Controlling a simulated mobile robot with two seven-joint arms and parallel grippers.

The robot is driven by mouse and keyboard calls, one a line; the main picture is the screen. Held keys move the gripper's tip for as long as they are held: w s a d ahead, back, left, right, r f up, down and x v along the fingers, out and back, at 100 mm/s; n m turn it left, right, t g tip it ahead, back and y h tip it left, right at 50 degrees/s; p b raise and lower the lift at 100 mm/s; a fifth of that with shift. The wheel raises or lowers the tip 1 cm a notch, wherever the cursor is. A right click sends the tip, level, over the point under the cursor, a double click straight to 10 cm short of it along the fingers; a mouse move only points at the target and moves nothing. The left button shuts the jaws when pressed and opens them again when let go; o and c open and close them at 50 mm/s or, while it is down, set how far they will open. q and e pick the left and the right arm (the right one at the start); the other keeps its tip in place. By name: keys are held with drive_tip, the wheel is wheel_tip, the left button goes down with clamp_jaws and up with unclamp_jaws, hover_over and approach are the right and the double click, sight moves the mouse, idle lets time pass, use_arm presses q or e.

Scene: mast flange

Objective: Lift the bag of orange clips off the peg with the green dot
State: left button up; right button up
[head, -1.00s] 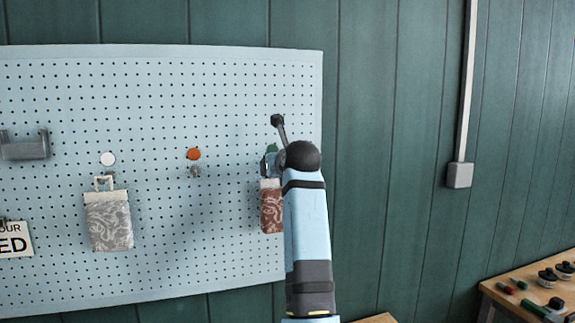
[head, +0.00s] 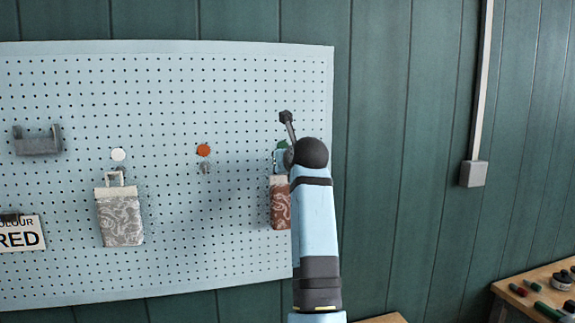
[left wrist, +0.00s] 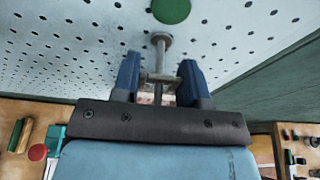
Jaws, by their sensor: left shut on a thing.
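The green dot (head: 282,146) is near the right edge of the pegboard, partly hidden by my arm; it also shows in the left wrist view (left wrist: 171,10). The peg (left wrist: 160,42) sticks out just under it. A rust-brown patterned bag (head: 279,205) with a pale top hangs below, its right side hidden by my arm; I cannot see clips inside. My left gripper (head: 281,161) is at the bag's top, by the peg. In the left wrist view its blue fingers (left wrist: 158,82) are shut on the bag's handle, close to the peg. My right gripper is not in view.
A grey patterned bag (head: 120,218) hangs under a white dot (head: 118,154). An orange dot (head: 203,150) has an empty peg (head: 205,168) below it. A grey holder (head: 38,141) and a sign (head: 20,233) are at left. A bench (head: 540,290) with tools stands at lower right.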

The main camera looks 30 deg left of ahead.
use_arm(q)
drive_tip(key=shift+r, duration=0.7)
drive_tip(key=s+d+b, duration=0.2)
drive_tip(key=s+d, duration=0.3)
drive_tip(key=d, duration=0.1)
drive_tip(key=shift+d, duration=0.15)
idle(0.5)
drive_tip(key=shift+f, duration=0.1)
idle(0.4)
